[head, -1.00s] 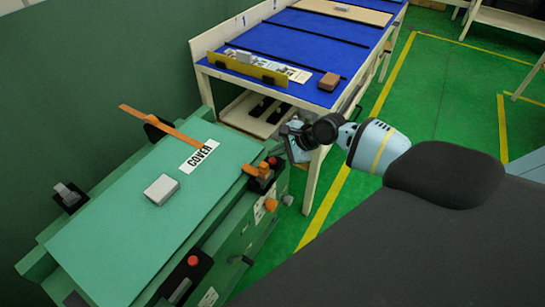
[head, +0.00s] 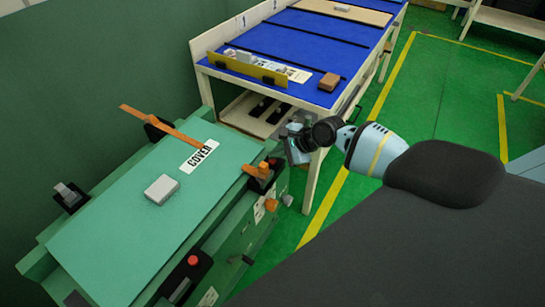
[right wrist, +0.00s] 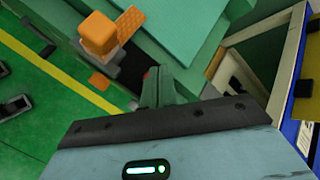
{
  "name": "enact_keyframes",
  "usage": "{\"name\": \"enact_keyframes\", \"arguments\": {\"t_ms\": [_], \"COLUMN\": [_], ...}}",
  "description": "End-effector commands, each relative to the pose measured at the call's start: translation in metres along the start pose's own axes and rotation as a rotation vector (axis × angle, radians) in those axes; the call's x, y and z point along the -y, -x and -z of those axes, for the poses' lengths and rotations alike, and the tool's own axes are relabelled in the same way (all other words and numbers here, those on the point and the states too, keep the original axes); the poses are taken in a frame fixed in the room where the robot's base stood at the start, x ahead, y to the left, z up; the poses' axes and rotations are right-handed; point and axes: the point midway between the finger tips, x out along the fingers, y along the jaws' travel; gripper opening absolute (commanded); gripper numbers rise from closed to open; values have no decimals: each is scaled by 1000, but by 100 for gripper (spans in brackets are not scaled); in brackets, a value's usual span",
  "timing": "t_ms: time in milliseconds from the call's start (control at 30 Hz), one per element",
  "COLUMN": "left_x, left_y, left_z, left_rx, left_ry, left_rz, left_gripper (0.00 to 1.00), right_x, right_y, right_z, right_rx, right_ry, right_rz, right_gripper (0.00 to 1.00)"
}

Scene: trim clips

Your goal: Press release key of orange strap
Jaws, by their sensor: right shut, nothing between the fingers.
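The orange strap (head: 180,133) runs across the green cover (head: 120,220), with a strip marked COVER over part of it. Its near end enters a dark buckle (head: 260,183) at the cover's right edge. In the right wrist view the strap's woven end (right wrist: 130,22) shows beside an orange block (right wrist: 98,33). A small red spot (right wrist: 147,72), perhaps the release key, shows just by the fingertips. My right gripper (head: 290,146) is shut and empty, close to the buckle; it also shows in the right wrist view (right wrist: 158,75). I cannot tell whether it touches. My left gripper is out of view.
A grey-white block (head: 161,189) lies on the cover. A black latch (head: 70,197) stands at its left, and a red button (head: 193,261) is on the cabinet's front. A blue-topped workbench (head: 300,60) stands behind my right gripper. Green floor is free to the right.

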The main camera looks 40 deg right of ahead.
Motion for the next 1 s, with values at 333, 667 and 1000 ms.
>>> {"name": "enact_keyframes", "arguments": {"t_ms": [333,667,1000], "left_x": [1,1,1], "left_y": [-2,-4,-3], "left_z": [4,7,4], "left_rx": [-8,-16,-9], "left_ry": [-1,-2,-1], "left_rz": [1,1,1], "left_gripper": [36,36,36], "right_x": [-1,-2,-4], "right_y": [-1,-3,-6], "right_z": [1,2,4], "right_rx": [0,0,0], "right_ry": [0,-1,0], "right_rz": [-1,0,-1], "right_gripper": [0,0,0]}}
